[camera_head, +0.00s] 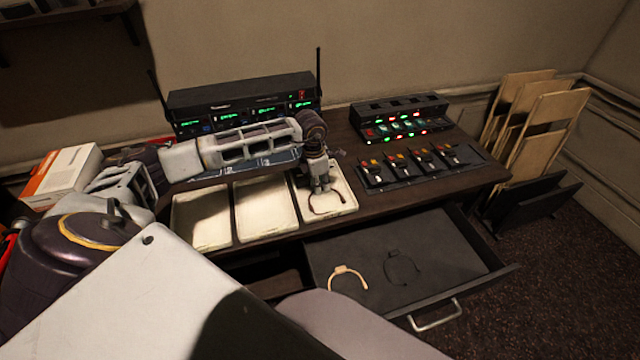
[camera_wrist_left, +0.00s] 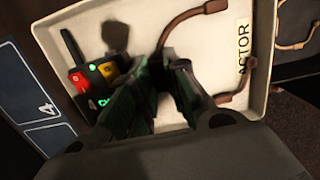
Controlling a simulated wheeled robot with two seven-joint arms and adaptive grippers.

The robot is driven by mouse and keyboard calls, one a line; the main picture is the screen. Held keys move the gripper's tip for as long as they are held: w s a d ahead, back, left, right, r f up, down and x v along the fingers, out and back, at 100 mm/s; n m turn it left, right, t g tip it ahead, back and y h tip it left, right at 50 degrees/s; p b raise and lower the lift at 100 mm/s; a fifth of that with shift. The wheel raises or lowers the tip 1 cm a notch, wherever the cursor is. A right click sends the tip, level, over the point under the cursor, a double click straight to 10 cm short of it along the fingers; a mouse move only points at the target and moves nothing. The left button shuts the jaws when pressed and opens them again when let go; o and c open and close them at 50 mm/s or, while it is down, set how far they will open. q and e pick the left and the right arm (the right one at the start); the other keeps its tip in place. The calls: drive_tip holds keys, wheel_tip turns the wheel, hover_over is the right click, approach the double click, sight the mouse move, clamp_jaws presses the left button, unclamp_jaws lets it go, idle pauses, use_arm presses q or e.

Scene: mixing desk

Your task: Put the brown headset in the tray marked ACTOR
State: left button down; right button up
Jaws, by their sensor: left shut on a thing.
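The brown headset (camera_head: 326,210) is a thin curved band inside the rightmost white tray (camera_head: 350,202). In the left wrist view the brown headset (camera_wrist_left: 243,84) curves around the fingers, and the tray (camera_wrist_left: 262,20) bears the label ACTOR. My left gripper (camera_head: 321,188) points down over this tray and is shut on the headset. In the left wrist view its dark fingers (camera_wrist_left: 180,70) hide the part they hold. A small black pack (camera_wrist_left: 98,76) with red and yellow parts lies in the same tray. My right gripper is not in view.
Two other white trays (camera_head: 203,220) stand to the left. An open drawer (camera_head: 440,235) holds a beige headset (camera_head: 347,273) and a black headset (camera_head: 402,265). A rack unit (camera_head: 240,100) with antennas stands behind. Several small packs sit on a dark panel (camera_head: 420,166) at right.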

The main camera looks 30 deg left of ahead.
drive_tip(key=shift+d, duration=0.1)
use_arm(q)
drive_tip(key=c, duration=1.3)
unclamp_jaws()
drive_tip(key=o, duration=0.4)
drive_tip(key=shift+r+p, duration=0.55)
drive_tip(key=shift+r, duration=0.4)
drive_tip(key=shift+r+p, duration=0.55)
drive_tip(key=shift+r, duration=0.55)
drive_tip(key=shift+r+p, duration=0.75)
drive_tip(key=shift+r, duration=0.7)
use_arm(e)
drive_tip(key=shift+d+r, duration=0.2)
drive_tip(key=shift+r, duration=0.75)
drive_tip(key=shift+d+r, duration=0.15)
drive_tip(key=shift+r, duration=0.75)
